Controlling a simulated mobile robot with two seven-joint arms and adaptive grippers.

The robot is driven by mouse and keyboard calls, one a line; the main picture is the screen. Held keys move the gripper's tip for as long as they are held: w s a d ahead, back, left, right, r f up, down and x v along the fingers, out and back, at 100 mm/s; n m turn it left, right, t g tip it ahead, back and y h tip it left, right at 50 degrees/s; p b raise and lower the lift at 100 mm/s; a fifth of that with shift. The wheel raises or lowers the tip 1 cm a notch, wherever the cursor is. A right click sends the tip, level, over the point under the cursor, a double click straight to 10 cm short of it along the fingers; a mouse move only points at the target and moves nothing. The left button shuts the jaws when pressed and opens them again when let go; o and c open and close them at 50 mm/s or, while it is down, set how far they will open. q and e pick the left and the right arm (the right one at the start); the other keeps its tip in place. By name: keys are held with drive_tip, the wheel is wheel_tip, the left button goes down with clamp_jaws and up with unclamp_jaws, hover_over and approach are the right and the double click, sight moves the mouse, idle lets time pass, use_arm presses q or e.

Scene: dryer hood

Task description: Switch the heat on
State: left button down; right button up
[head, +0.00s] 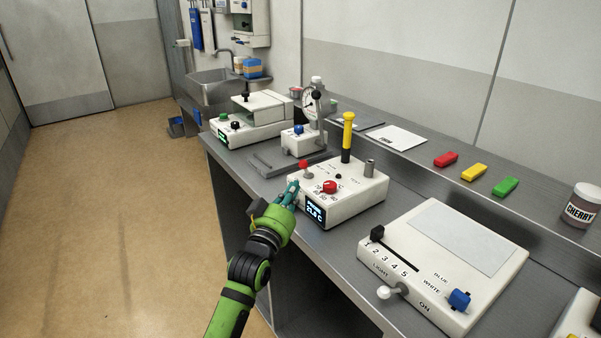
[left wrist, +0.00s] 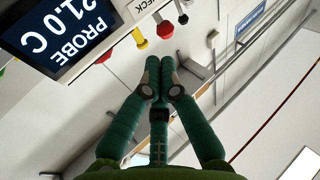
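The white heater unit (head: 350,200) stands on the bench, with a lit display (head: 315,212) on its front; in the left wrist view the display (left wrist: 70,30) reads PROBE 21.0 C. On its top are a red-tipped lever (head: 303,165) at the left, a red dial (head: 329,187) near the front, a small black knob, a tall yellow handle (head: 347,135) and a metal post (head: 369,168). My left gripper (head: 293,187) is at the unit's front left corner, just below the red-tipped lever. Its fingers (left wrist: 160,90) are together with nothing visible between them. My right gripper is out of view.
A white light box (head: 440,265) with a slider and blue knob stands to the right. A dial gauge stand (head: 305,140) and another white unit (head: 250,120) stand behind. Red, yellow and green blocks (head: 474,173) lie on the back ledge. Floor at left is clear.

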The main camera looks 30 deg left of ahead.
sight(305, 167)
use_arm(q)
drive_tip(key=x, duration=0.5)
drive_tip(key=shift+w+a+p, duration=0.1)
drive_tip(key=shift+w+p, duration=0.25)
drive_tip(key=shift+p, duration=0.05)
drive_tip(key=shift+r, duration=0.1)
